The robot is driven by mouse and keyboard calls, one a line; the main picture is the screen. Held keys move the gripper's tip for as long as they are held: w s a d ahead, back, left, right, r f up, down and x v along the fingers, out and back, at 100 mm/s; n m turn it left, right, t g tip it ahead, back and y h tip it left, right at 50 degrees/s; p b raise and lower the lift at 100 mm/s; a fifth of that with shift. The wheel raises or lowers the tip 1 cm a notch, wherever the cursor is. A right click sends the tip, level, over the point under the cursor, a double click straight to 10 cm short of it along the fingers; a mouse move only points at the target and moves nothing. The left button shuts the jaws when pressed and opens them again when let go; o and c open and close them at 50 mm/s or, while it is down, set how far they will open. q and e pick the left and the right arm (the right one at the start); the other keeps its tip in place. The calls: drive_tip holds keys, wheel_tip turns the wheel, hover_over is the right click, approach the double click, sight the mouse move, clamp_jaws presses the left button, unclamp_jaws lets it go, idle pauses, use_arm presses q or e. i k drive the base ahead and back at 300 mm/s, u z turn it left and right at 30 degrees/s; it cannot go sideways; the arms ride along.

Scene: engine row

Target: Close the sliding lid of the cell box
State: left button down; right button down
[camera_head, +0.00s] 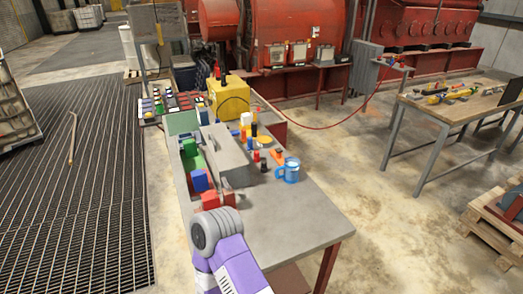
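The cell box (176,170) stands along the left edge of the grey table. Its open side shows green (193,160), blue (199,181) and red (211,200) blocks in a row. A grey slab that looks like the sliding lid (227,153) lies to the right of these blocks and leaves them uncovered. One of my arms, purple with a grey rounded joint, reaches in from the bottom, just in front of the red block. It hides the near end of the box. No fingertips of either gripper show.
A blue mug (288,171) and several small bottles (254,140) stand right of the lid. A yellow box (229,98) stands at the table's far end. The front right of the table (290,222) is clear. A second workbench (463,104) stands at right.

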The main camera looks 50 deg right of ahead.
sight(231, 162)
drive_tip(key=k, duration=0.1)
drive_tip(key=z, duration=3.55)
drive_tip(key=i, duration=3.6)
drive_tip(key=u, duration=2.55)
drive_tip(key=i, duration=2.55)
drive_tip(key=u, duration=0.25)
